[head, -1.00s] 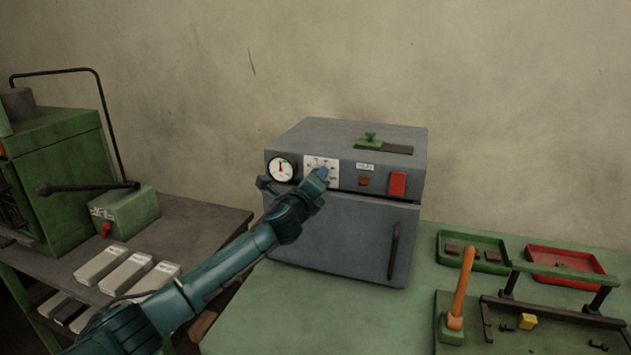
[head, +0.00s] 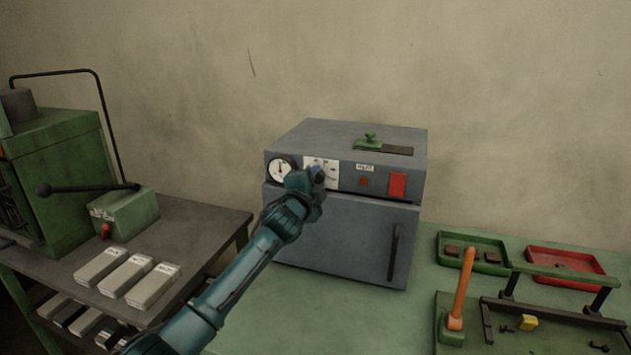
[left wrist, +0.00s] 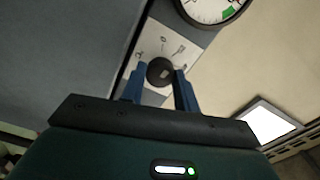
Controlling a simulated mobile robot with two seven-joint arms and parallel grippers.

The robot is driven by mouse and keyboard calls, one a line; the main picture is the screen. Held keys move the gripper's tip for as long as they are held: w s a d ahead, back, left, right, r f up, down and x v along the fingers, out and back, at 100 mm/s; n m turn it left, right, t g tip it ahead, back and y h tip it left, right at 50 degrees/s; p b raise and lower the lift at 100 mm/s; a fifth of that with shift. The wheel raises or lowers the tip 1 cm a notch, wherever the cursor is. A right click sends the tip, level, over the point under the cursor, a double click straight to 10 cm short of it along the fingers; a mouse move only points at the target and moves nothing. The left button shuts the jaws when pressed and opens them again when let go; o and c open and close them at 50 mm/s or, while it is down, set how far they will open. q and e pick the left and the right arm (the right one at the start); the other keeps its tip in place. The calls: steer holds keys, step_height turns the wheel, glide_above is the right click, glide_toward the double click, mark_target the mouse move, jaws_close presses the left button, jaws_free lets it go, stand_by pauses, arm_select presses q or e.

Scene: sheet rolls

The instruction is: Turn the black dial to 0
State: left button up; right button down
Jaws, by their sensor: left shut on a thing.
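The black dial (left wrist: 160,71) is a round knob on a white marked plate (left wrist: 180,40) on the front of the grey oven (head: 345,240). In the head view my left gripper (head: 319,172) hides the dial and covers part of the plate (head: 332,168). In the left wrist view the blue fingers of my left gripper (left wrist: 159,80) stand on either side of the dial and are shut on it. The dial's pointer and the number it shows cannot be made out. My right gripper is in neither view.
A round gauge (head: 281,169) sits left of the plate, and a red switch (head: 397,184) to its right. The oven door has a dark handle (head: 394,251). An orange-handled lever (head: 462,288) and trays stand on the green table at right.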

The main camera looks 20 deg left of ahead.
arm_select(q)
steer(key=n, duration=0.6)
steer(key=shift+n, duration=0.3)
stand_by(0.5)
steer(key=o, duration=1)
steer(key=shift+c, duration=0.2)
steer(key=s+b, duration=0.1)
steer(key=s, duration=1.2)
steer(key=shift+a, duration=0.25)
steer(key=shift+s, duration=0.1)
